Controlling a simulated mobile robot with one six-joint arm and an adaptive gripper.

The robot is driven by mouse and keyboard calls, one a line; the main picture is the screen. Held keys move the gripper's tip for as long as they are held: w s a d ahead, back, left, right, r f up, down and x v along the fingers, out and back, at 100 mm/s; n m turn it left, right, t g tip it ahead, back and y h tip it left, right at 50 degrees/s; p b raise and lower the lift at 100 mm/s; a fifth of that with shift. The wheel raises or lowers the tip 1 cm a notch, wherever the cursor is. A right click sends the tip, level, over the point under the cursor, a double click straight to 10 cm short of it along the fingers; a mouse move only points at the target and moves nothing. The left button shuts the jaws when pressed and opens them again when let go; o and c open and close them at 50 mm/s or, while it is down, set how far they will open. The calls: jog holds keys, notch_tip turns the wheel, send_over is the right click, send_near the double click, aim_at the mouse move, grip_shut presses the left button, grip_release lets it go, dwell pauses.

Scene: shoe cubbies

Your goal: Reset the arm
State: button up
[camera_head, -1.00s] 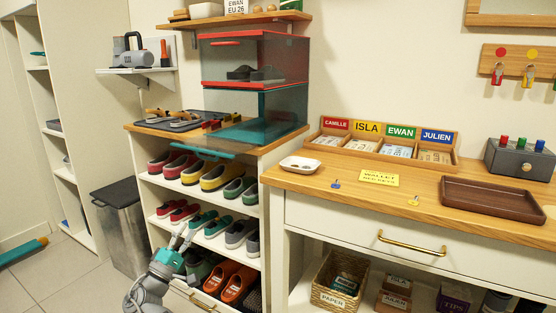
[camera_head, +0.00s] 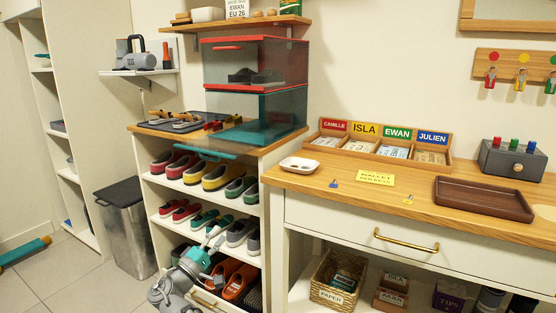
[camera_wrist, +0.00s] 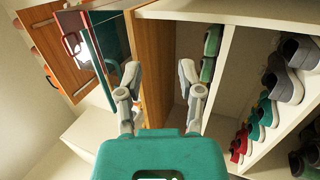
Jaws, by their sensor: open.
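My arm (camera_head: 183,283) rises from the bottom of the head view, in front of the lower part of the shoe rack. My gripper (camera_head: 217,236) points up and shows before the rack's lower shelves. In the wrist view my gripper (camera_wrist: 159,82) has its two grey fingers wide apart, with nothing between them. Beyond the fingers are the rack's white side panel (camera_wrist: 225,105) and brown wood surfaces. Part of the lower shoes is hidden behind the arm.
The shoe rack (camera_head: 207,217) holds several pairs of shoes, with red and teal clear boxes (camera_head: 255,60) on top. A wooden-topped counter (camera_head: 300,181) stands to the right and a grey bin (camera_head: 125,230) to the left.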

jog(key=w+d+f+m+g+y+p, duration=0.1)
jog(key=d+f+m+g+p, duration=0.25)
jog(key=d, duration=0.75)
jog(key=d+f+m+g+p, duration=0.1)
jog(key=d+f+m+g, duration=0.1)
jog(key=d+f+g, duration=0.65)
jog(key=s+d+f+m+g+y+p, duration=0.3)
jog(key=s+d+m+g+y+p, duration=0.25)
jog(key=s+d+y, duration=0.75)
notch_tip(320, 180, up, 38)
jog(key=p, duration=3.9)
jog(key=shift+w+d+r+n+g+h, duration=0.25)
jog(key=shift+w+d+n+g+h, duration=0.05)
jog(key=shift+d+g+h, duration=0.1)
